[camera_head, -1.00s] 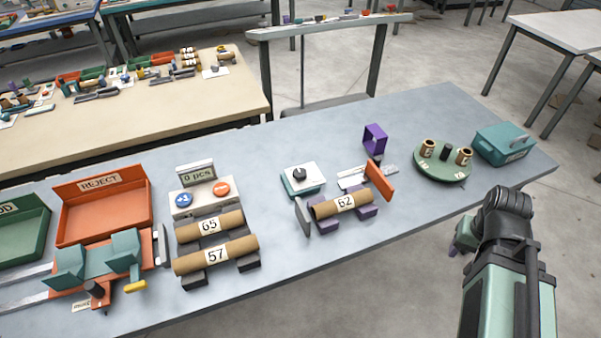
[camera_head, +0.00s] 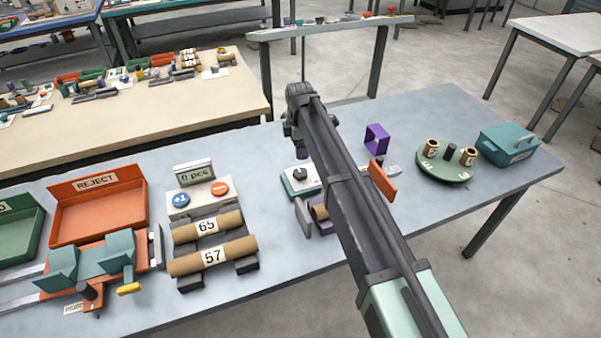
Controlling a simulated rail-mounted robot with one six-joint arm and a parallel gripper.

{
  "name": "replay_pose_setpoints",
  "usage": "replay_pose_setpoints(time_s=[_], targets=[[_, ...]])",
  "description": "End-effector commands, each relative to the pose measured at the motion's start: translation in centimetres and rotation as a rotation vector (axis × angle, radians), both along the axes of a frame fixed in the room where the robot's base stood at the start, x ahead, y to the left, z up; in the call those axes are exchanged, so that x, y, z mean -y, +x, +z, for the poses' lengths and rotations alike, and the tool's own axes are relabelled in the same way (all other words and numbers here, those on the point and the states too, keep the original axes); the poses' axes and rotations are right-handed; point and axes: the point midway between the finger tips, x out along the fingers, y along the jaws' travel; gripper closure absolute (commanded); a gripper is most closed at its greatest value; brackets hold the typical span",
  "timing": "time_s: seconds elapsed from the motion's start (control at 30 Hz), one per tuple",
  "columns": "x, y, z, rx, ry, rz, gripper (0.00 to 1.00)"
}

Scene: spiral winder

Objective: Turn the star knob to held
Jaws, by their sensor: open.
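A dark knob (camera_head: 300,174), which looks like the star knob, sits on top of a small white-topped teal box (camera_head: 288,189) in the middle of the table. Its lobes and any position marks are too small to read. My gripper (camera_head: 302,154) hangs pointing down from the wrist, just above and behind the knob in the picture, apart from it as far as I can tell. It is open, and nothing shows in it. My arm covers the right side of the box.
A cardboard tube (camera_head: 319,213) in a cradle is mostly hidden behind my arm. An orange plate (camera_head: 382,182) and a purple frame (camera_head: 376,139) stand to the right. A counter box (camera_head: 197,197) and two tubes labelled 65 and 57 are left.

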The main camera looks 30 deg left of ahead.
Motion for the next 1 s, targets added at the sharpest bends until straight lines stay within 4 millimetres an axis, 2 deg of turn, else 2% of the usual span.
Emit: replay_pose_setpoints(time_s=[0.1, 0.33, 0.47, 0.7, 0.8, 1.0], targets=[[0.3, -0.3, 0.0, 0.000, 0.000, 0.149, 0.27], [0.4, -0.3, -0.8, 0.000, 0.000, 0.172, 0.27], [0.4, -0.3, -3.1, 0.000, 0.000, 0.170, 0.27], [0.4, -0.3, -8.9, 0.000, 0.000, 0.169, 0.27], [0.4, -0.3, -10.5, 0.000, 0.000, 0.169, 0.27], [0.4, -0.3, -10.9, 0.000, 0.000, 0.168, 0.27]])
